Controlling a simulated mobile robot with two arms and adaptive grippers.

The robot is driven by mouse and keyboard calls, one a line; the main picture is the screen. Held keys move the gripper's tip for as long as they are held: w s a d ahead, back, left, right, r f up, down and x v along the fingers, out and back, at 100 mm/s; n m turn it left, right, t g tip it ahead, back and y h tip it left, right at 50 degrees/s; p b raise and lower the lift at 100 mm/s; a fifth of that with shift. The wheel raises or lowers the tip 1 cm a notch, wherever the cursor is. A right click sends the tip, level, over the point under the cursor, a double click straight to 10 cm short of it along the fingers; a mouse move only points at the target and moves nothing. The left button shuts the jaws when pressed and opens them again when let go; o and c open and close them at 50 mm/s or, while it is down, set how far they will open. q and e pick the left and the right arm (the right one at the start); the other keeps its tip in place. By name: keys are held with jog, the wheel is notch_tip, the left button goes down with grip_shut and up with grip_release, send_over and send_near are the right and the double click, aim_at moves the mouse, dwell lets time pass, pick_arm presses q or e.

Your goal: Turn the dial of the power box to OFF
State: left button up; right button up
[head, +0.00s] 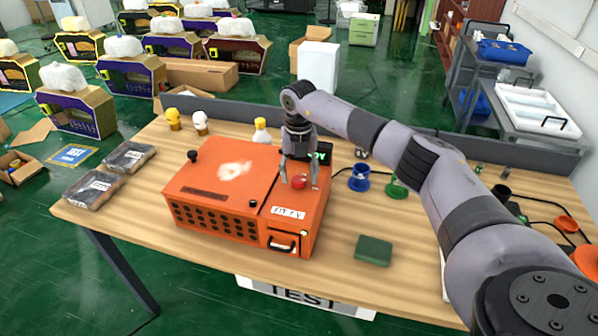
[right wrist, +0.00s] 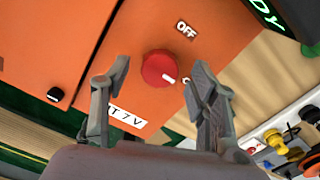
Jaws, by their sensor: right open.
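The orange power box (head: 222,180) stands on the wooden table. Its red dial (head: 299,181) sits on the top face near the right side. In the right wrist view the red dial (right wrist: 161,68) has a white pointer mark at its lower right, directed away from the OFF label (right wrist: 186,31) above. My right gripper (head: 299,186) points down over the dial. In the right wrist view the fingers of the right gripper (right wrist: 158,78) are open, one on each side of the dial, with gaps between. I cannot tell their height above the panel. My left gripper is out of view.
A dark sign with green letters (head: 321,152) stands behind the box. A blue cup (head: 359,178) and a green funnel-like item (head: 396,188) are to the right. A green block (head: 373,250) lies in front. Black knobs (head: 193,156) stick up from the box.

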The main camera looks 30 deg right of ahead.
jog(key=shift+f, duration=0.4)
jog(key=shift+c, duration=0.3)
jog(key=c, duration=1.1)
